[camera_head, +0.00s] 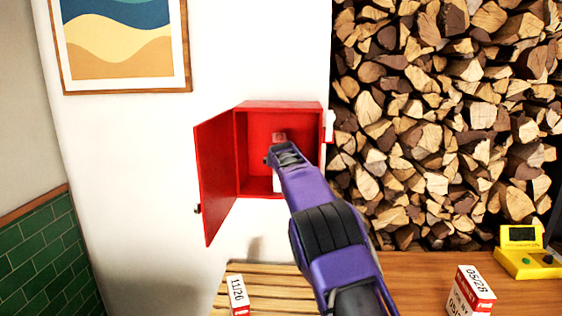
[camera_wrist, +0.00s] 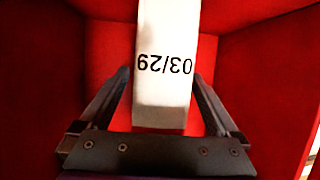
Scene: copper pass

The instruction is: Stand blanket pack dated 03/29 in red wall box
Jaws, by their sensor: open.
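The red wall box (camera_head: 242,150) hangs on the white wall with its door swung open to the left. The blanket pack dated 03/29 (camera_wrist: 163,85) is inside the box; its white face with the date upside down shows in the wrist view. In the head view only a small part of the pack (camera_head: 278,184) shows past my arm. My gripper (camera_wrist: 164,95) is inside the box, its two fingers open on either side of the pack, with gaps between fingers and pack. My arm hides much of the box's inside in the head view. The pack's base is hidden.
A pack marked 11/26 (camera_head: 237,294) lies on a slatted wooden surface (camera_head: 262,280) below. A pack marked 05/28 (camera_head: 472,291) and a yellow device (camera_head: 526,252) are on the wooden counter (camera_head: 420,268) at right. Stacked firewood (camera_head: 440,120) fills the right wall.

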